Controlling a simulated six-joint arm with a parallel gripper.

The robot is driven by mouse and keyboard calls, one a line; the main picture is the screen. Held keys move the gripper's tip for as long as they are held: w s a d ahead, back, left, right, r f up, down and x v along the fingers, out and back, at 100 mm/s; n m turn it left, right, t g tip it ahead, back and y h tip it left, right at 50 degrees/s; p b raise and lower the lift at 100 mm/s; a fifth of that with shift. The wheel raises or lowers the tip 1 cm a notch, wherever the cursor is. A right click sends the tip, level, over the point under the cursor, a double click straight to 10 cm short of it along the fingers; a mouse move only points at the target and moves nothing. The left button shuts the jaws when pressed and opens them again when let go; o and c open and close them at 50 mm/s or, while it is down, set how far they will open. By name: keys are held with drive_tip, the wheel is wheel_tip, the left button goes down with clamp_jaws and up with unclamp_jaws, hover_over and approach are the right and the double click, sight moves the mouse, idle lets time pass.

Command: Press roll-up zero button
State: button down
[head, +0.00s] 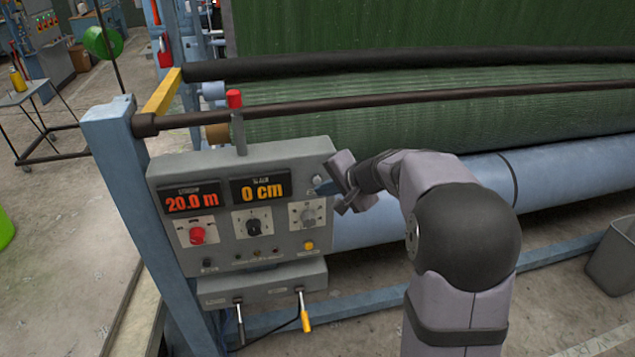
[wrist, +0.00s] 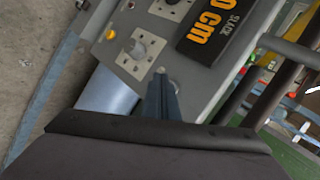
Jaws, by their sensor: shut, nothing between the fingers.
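The grey control panel (head: 230,165) is bolted to a blue post. Its left display (head: 190,198) reads 20.0 m and its right display (head: 261,188) reads 0 cm, labelled SLACK in the wrist view (wrist: 207,30). A small pale round button (head: 317,179) sits at the panel's upper right; I cannot read its label. My gripper (head: 324,188) is shut and empty, its tips close beside that button; I cannot tell whether they touch. In the wrist view the shut fingers (wrist: 161,82) point at the panel edge and hide what lies behind them.
The panel also has a red knob (head: 197,236), a black knob (head: 253,226), a grey knob (head: 307,214) and a yellow button (head: 309,246). A red-topped lever (head: 235,100) stands above. Two levers (head: 304,312) project below. Rollers and green turf (head: 420,110) lie behind.

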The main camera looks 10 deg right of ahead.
drive_tip(key=shift+w, duration=0.2)
drive_tip(key=shift+w, duration=0.25)
drive_tip(key=shift+w, duration=0.5)
idle(1.0)
drive_tip(key=shift+s, duration=0.1)
drive_tip(key=shift+s+b, duration=0.55)
drive_tip(key=shift+s, duration=0.3)
drive_tip(key=shift+s+b, duration=1.3)
drive_tip(key=shift+s, duration=1.2)
